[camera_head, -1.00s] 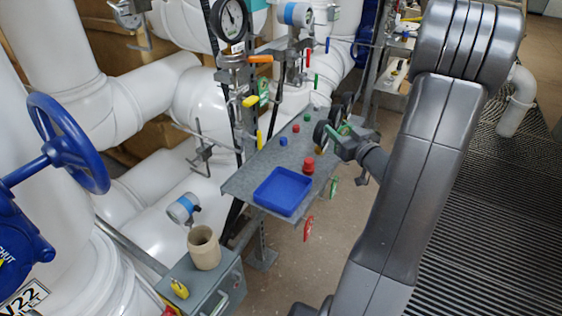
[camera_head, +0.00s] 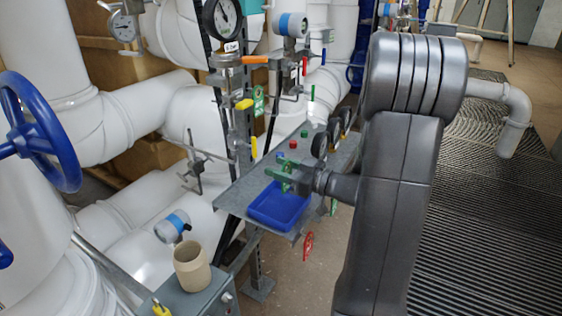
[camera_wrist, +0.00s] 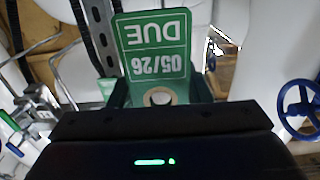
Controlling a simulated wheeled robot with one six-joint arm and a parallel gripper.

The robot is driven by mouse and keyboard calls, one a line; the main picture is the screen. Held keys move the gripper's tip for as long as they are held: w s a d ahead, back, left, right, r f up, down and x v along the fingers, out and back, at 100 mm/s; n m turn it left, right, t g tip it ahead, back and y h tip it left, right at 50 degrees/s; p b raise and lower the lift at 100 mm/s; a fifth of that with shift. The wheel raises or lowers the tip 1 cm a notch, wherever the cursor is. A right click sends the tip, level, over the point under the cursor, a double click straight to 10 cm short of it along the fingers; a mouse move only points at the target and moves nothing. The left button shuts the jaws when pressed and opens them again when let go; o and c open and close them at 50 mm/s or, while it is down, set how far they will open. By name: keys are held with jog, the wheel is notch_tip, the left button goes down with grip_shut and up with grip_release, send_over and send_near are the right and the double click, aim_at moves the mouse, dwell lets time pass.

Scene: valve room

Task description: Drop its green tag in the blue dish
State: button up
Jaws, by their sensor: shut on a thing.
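My gripper (camera_head: 286,178) is shut on a green tag (camera_head: 278,172) just above the back part of the blue dish (camera_head: 270,213). In the wrist view the green tag (camera_wrist: 152,45) stands between the fingers, its white "DUE 05/26" lettering upside down and a round hole near the grip. The blue dish is a shallow square tray at the front of the grey shelf (camera_head: 238,190). My gripper and the tag hide its back part. The dish is not seen in the wrist view.
Small red (camera_head: 293,145) and blue knobs stand on the shelf behind the dish, and round gauges (camera_head: 320,146) stand at its right. Another green tag (camera_head: 258,100) hangs behind. A red tag (camera_head: 308,246) hangs below the shelf edge. A beige cup (camera_head: 191,270) stands front left.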

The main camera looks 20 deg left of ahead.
jog(key=shift+f, duration=0.65)
jog(key=o, duration=1)
jog(key=d, duration=0.9)
jog(key=s+d+b, duration=0.1)
jog(key=d, duration=0.3)
jog(key=shift+d, duration=0.4)
